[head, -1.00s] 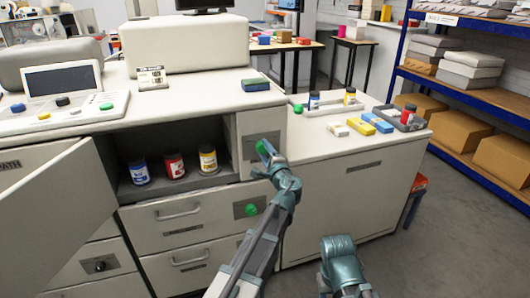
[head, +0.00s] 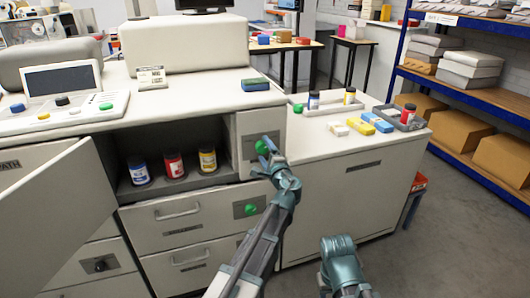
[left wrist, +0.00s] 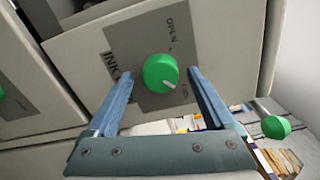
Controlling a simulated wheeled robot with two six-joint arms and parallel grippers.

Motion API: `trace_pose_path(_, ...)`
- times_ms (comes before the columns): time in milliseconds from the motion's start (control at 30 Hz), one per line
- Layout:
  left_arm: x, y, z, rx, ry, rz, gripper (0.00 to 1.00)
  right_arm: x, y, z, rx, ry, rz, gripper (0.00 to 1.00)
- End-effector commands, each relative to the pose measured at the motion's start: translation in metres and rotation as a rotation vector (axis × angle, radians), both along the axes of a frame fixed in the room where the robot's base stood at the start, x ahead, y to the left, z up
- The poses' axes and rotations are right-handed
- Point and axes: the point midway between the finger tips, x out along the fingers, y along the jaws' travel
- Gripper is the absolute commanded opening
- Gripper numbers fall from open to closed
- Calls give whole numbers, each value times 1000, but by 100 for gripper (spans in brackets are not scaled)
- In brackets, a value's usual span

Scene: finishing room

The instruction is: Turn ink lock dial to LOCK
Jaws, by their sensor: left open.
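The ink lock dial is a round green knob (left wrist: 160,73) on a grey plate marked INK, with OPEN on one side. Its white mark points to the lower right in the left wrist view, toward a small label that seems to read LOCK. In the head view the dial (head: 262,147) sits on the panel right of the open ink bay. My left gripper (left wrist: 158,98) is open, with one finger on each side of the dial and visible gaps to it. In the head view the left gripper (head: 267,148) partly covers the plate. My right arm shows low, its gripper hidden.
A second green knob (head: 250,209) is on the drawer below. The open bay holds blue, red and yellow ink bottles (head: 174,166). An open door (head: 60,210) juts out at left. A side counter (head: 345,180) with a tray and small boxes stands right.

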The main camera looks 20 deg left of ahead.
Motion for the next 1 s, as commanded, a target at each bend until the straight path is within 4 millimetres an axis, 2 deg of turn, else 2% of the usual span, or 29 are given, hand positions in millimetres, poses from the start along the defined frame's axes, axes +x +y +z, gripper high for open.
trace_pose_path(167,-13,-8,0,0,-1,-2,87,0,0,0,0,0,0,50)
trace_pose_path(500,-74,-48,0,0,0,-4,87,0,0,0,0,0,0,50)
trace_pose_path(700,-100,-67,0,0,0,-2,87,0,0,0,0,0,0,50)
trace_pose_path(1000,-115,-78,0,0,0,-1,87,0,0,0,0,0,0,50)
